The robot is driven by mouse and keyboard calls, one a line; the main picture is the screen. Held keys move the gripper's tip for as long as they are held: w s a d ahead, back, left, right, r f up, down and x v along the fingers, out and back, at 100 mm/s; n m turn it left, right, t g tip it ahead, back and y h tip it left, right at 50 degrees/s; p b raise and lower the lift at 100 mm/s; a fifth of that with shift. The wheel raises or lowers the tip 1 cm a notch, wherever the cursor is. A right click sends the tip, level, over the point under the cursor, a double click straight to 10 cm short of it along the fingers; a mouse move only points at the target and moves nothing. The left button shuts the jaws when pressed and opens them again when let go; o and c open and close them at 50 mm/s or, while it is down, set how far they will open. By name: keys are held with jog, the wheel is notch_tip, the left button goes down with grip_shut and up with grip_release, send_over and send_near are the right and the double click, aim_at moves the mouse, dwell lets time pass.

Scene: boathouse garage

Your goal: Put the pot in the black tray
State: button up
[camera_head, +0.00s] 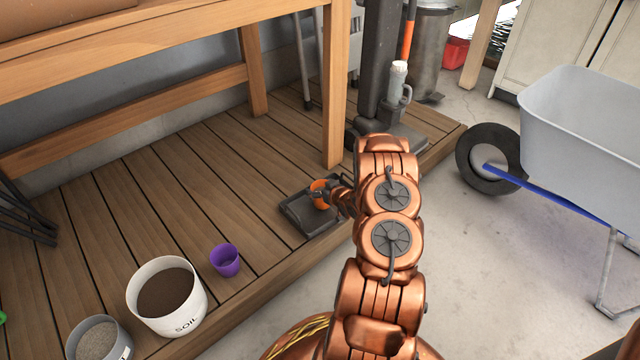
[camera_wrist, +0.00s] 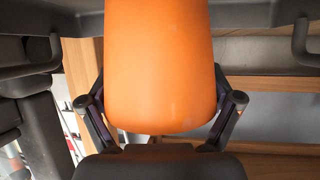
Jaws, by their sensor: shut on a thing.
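An orange pot (camera_head: 319,194) is at the black tray (camera_head: 293,216), within the tray's outline in the head view. I cannot tell whether it rests on the tray floor or hangs just above it. My gripper (camera_head: 337,196) comes in from the right and is shut on the orange pot. In the wrist view the orange pot (camera_wrist: 160,65) fills the upper middle, with a dark finger on each side. The tray lies on the wooden deck near its front edge, partly hidden behind the pot and gripper.
A purple pot (camera_head: 225,260) stands on the deck at left, beside a white soil bucket (camera_head: 189,317) and a grey bucket (camera_head: 77,328). A wooden bench leg (camera_head: 334,90) rises just behind the tray. A wheelbarrow (camera_head: 575,120) stands right on the concrete floor.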

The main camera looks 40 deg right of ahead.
jog(key=shift+f, duration=0.55)
jog(key=shift+f, duration=0.25)
jog(key=o, duration=1.1)
jog(key=shift+s, duration=0.1)
jog(key=shift+s+r, duration=0.35)
jog(key=shift+s, duration=0.1)
jog(key=v, duration=1)
jog(key=shift+s+a+r, duration=0.15)
jog(key=shift+s+a, duration=0.1)
jog(key=shift+s, duration=0.1)
